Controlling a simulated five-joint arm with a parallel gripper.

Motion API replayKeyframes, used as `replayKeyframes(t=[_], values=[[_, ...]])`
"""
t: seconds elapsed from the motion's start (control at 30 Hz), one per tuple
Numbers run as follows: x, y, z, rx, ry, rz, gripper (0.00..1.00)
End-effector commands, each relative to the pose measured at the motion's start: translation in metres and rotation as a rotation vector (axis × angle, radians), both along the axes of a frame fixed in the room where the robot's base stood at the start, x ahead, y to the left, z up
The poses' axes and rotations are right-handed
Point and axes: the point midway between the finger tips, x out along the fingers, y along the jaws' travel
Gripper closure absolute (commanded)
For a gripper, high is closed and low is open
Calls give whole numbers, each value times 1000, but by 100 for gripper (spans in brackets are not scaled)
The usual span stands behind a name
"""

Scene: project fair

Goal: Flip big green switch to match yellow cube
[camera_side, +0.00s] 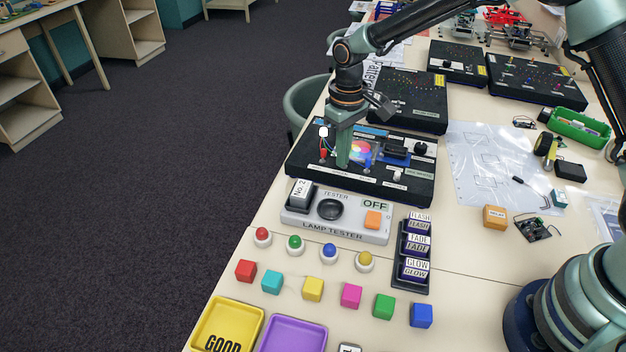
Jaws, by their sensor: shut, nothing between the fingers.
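The yellow cube (313,288) sits on the table in a row of coloured cubes, between a teal one and a pink one. My gripper (343,163) is shut and empty, pointing down over the black panel (410,189). It stands between a small red lever (323,155) and a small blue lever (367,164) on that panel. I cannot make out a big green switch; my gripper covers the part of the panel between these levers. Whether the fingertips touch the panel I cannot tell. A multicoloured disc (360,149) shows just right of my gripper.
The lamp tester (338,218) lies in front of the panel, with a block of three label switches (413,250) at its right. Yellow (256,310) and purple (319,334) trays are at the front. More black panels stand behind.

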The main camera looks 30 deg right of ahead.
Motion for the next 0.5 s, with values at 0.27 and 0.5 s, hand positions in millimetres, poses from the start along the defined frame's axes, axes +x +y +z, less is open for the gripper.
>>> replayKeyframes(t=[0.27,0.5], values=[[-1,2,21,1,-2,0,100],[-2,3,38,0,-1,0,100]])
